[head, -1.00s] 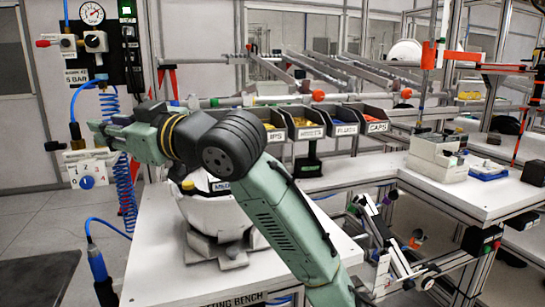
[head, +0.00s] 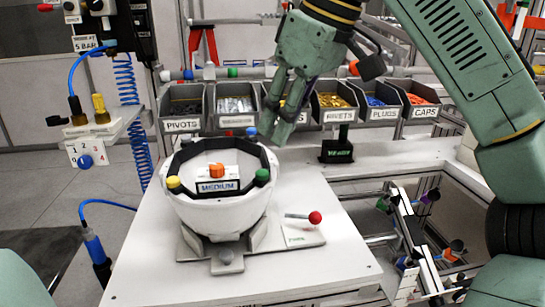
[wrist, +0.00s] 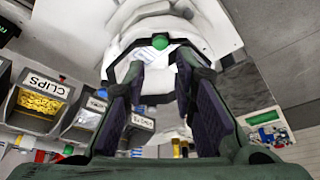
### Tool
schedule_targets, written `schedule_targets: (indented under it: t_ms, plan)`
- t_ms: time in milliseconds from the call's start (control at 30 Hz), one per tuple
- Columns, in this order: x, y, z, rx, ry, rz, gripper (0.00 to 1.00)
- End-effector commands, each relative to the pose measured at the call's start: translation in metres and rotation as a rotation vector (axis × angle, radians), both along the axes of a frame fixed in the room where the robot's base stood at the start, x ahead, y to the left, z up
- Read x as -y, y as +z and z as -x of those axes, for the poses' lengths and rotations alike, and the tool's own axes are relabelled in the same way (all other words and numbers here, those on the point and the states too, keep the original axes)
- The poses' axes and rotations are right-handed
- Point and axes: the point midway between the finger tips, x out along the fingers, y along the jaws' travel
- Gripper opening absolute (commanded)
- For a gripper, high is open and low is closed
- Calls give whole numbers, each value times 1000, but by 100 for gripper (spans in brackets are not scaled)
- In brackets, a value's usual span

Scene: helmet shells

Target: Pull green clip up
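The white helmet shell (head: 222,212) sits in a grey fixture (head: 228,258) on the bench, with a black band around its rim. The green clip (head: 262,175) is on the rim at the front right. A yellow clip (head: 173,182) is at the front left, a blue one (head: 252,131) at the back, and an orange one (head: 217,170) by the MEDIUM label. My gripper (head: 276,130) hangs above the shell's back right side, fingers down. In the wrist view its fingers (wrist: 160,64) are apart and empty. The green clip (wrist: 160,42) shows just beyond the fingertips, apart from them.
Labelled bins (head: 235,112) of small parts line the back of the bench. The bench's front right is clear. A yellow-topped part (head: 100,105) sits on a shelf at left.

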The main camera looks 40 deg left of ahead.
Motion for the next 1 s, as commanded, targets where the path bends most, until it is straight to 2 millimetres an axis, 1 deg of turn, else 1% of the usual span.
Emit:
schedule_targets:
  t_ms: [33, 200, 300, 433, 600, 833, 1000]
  plan:
    - [-4, -9, 0, 0, 3, 0, 25]
    - [-16, -39, 1, 1, 0, 1, 25]
    - [-23, -55, 2, 0, 1, 0, 25]
    - [-29, -69, 2, 1, 0, -2, 25]
    - [-32, -76, 3, 2, -1, -4, 25]
    - [-33, -77, 3, 2, 0, -4, 25]
    - [-33, -77, 3, 2, 0, -3, 14]
